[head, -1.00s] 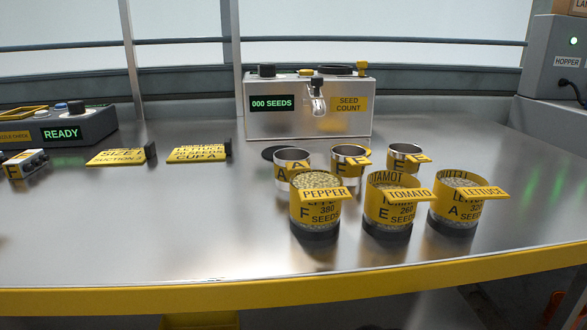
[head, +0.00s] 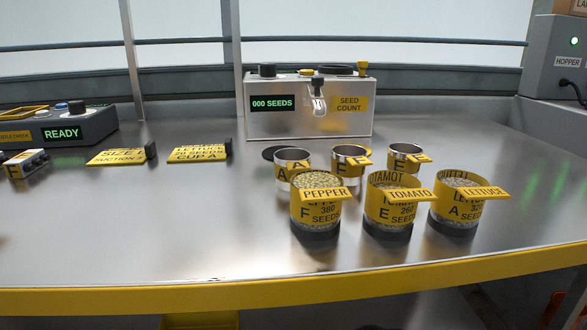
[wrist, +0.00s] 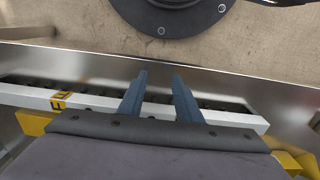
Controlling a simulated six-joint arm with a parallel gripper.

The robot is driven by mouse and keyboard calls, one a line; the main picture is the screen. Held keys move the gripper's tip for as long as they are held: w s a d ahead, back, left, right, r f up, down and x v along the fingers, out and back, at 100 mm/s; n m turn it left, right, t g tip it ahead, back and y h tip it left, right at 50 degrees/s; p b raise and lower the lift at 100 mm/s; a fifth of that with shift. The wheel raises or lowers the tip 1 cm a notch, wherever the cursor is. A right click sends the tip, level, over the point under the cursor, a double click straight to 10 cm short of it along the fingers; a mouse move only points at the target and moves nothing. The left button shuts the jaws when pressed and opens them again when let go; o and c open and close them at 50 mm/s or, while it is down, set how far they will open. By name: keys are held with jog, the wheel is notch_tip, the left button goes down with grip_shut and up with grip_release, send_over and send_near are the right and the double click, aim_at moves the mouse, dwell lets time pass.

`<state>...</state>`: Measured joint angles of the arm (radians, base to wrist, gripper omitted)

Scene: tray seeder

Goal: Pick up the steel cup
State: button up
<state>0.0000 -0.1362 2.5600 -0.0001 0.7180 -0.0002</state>
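Three small steel cups with yellow letter tags stand in a row on the steel table (head: 150,235) in the head view. The left cup (head: 293,156) is tagged A, the middle cup (head: 343,160) F, and the right cup (head: 397,160) E. Seed jars partly hide their lower parts. A yellow card (head: 200,152) names cup A. My gripper (wrist: 159,76) shows only in the wrist view. Its two blue fingers are apart with nothing held between them, above a white rail (wrist: 90,103). No cup is in the wrist view.
Seed jars stand in front of the cups: pepper (head: 316,212), tomato (head: 389,210) and lettuce (head: 456,205). The seed counter (head: 309,125), reading 000, stands behind. A box reading READY (head: 75,130) is at the left. The table's front left is clear.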

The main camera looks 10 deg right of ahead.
jog(key=o, duration=1.2)
